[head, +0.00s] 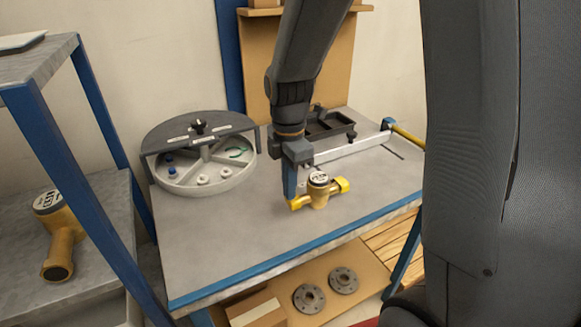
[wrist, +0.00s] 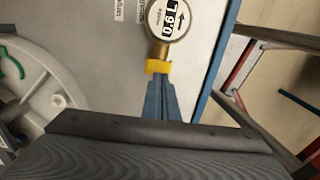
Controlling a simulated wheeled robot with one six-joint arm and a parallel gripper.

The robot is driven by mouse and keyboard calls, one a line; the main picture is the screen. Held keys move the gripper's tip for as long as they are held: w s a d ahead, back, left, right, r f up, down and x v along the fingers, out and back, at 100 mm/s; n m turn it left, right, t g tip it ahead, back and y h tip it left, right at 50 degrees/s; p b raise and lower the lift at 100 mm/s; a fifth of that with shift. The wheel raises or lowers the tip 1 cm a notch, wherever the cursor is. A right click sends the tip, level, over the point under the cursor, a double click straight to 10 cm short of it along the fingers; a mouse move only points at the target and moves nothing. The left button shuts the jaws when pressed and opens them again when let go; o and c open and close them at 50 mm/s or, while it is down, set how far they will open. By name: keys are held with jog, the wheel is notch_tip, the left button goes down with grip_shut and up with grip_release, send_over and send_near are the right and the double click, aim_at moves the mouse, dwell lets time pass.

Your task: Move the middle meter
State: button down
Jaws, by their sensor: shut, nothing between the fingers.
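A brass-yellow meter (head: 320,190) with a round white dial lies on the grey workbench, right of the bench's middle. It also shows in the wrist view (wrist: 165,20), dial facing the camera, with a yellow collar at its near end. My gripper (head: 293,200) is low over the bench at the meter's left end. In the wrist view its blue fingers (wrist: 165,105) are together, with their tips close to the yellow collar. I cannot tell whether they touch it. A second brass meter (head: 58,235) sits on the grey shelf at the left.
A round sectioned tray (head: 205,180) with small parts stands at the back left of the bench (head: 220,235). A black tray (head: 330,127) and a metal rail (head: 345,148) lie behind the meter. Flanges (head: 309,298) and a cardboard box (head: 255,310) are below. The bench front is clear.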

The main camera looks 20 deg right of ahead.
aim_at(304, 197)
jog(key=shift+w+d+f+p, duration=0.1)
jog(key=shift+w+d+p, duration=0.1)
jog(key=shift+d, duration=0.5)
jog(key=shift+w+d+f+p, duration=0.1)
jog(key=shift+d+p, duration=0.15)
jog(key=shift+d, duration=0.4)
jog(key=shift+w+d+f+p, duration=0.1)
jog(key=shift+d+p, duration=0.1)
jog(key=shift+d, duration=0.5)
